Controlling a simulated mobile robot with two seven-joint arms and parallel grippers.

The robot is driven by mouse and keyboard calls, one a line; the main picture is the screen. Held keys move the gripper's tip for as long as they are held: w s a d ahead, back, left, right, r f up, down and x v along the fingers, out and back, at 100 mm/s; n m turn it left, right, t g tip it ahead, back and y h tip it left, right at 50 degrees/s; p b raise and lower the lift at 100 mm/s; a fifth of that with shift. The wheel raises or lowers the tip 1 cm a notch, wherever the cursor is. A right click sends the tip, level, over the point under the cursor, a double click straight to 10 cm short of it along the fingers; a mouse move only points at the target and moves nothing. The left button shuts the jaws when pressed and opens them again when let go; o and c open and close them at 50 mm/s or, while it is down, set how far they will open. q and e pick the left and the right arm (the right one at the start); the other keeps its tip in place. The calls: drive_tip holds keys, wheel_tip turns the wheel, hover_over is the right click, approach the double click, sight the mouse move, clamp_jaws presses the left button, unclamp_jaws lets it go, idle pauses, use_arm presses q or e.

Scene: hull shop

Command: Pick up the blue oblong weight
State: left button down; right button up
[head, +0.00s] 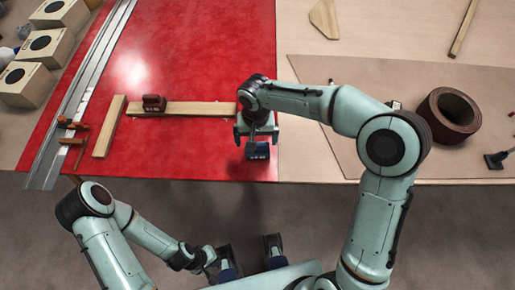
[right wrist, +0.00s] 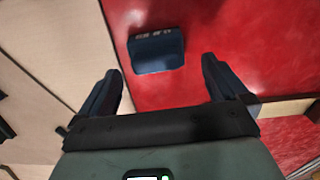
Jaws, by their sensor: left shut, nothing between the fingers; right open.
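The blue oblong weight (head: 257,151) lies on the red surface near its front right corner. In the right wrist view the weight (right wrist: 157,51) appears as a dark blue block with small pale marks along one edge. My right gripper (head: 256,132) is over the red surface beside the weight. In its wrist view the right gripper (right wrist: 160,80) is open and empty, with the weight beyond the fingertips, across the gap between them. My left gripper (head: 228,260) is low in the head view, off the table's front edge, shut and empty.
A red-brown block (head: 154,103) sits on a wooden strip (head: 190,109). A shorter strip (head: 109,128), metal rails (head: 84,85) and orange clamps (head: 72,124) lie left. A dark brown ring (head: 449,115) stands right. Speaker-like boxes (head: 27,84) are at far left. Red surface behind the strips is clear.

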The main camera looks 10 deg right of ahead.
sight(257, 147)
drive_tip(key=f, duration=0.5)
drive_tip(key=shift+s+d+f, duration=0.15)
drive_tip(key=shift+d, duration=0.1)
drive_tip(key=c, duration=1.4)
drive_tip(key=shift+c, duration=1.3)
